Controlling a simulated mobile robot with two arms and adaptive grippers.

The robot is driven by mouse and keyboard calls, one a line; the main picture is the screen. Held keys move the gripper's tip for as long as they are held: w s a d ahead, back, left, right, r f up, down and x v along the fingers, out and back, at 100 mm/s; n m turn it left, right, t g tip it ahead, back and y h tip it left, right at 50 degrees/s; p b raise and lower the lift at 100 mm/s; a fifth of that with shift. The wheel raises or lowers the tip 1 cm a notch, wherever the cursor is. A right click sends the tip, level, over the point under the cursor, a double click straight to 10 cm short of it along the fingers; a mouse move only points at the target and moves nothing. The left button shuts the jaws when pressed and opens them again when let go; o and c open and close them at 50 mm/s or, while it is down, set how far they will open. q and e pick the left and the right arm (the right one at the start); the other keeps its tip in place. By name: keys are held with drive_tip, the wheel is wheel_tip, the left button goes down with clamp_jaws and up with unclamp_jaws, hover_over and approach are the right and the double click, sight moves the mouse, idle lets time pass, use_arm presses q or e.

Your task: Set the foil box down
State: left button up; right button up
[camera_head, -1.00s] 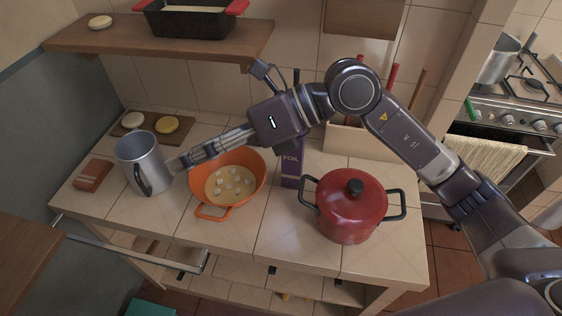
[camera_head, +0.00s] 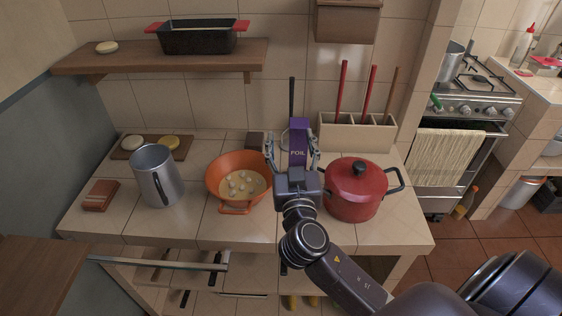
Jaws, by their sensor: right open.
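The purple foil box (camera_head: 298,143) stands upright toward the back of the counter, between the orange pan and the red pot. My right gripper (camera_head: 298,143) reaches over the counter from the front, its fingers apart with one on each side of the box. I cannot tell whether either finger touches it. The gripper's body hides the lower part of the box, so its base on the counter is hidden. My left gripper is not in view.
The orange pan (camera_head: 225,164) with pale pieces is left of the gripper. The red lidded pot (camera_head: 349,204) is close on its right. A metal pitcher (camera_head: 159,180) and a brick-coloured block (camera_head: 101,195) stand farther left. A utensil holder (camera_head: 350,137) is behind.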

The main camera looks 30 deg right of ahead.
sight(299, 141)
drive_tip(key=shift+m+g+h, duration=0.4)
drive_tip(key=shift+m+g, duration=0.4)
drive_tip(key=shift+g, duration=0.1)
drive_tip(key=f, duration=0.1)
drive_tip(key=s+d+f, duration=0.1)
drive_tip(key=f, duration=0.1)
drive_tip(key=shift+s+d+f, duration=0.15)
drive_tip(key=shift+s+d, duration=0.2)
drive_tip(key=shift+s, duration=0.05)
drive_tip(key=p+x, duration=0.3)
drive_tip(key=x, duration=0.4)
drive_tip(key=shift+a, duration=0.1)
drive_tip(key=shift+w+d+f, duration=0.25)
drive_tip(key=shift+w, duration=0.2)
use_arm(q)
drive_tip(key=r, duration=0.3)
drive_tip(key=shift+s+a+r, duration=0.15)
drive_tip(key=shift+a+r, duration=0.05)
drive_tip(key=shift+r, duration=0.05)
use_arm(e)
clamp_jaws()
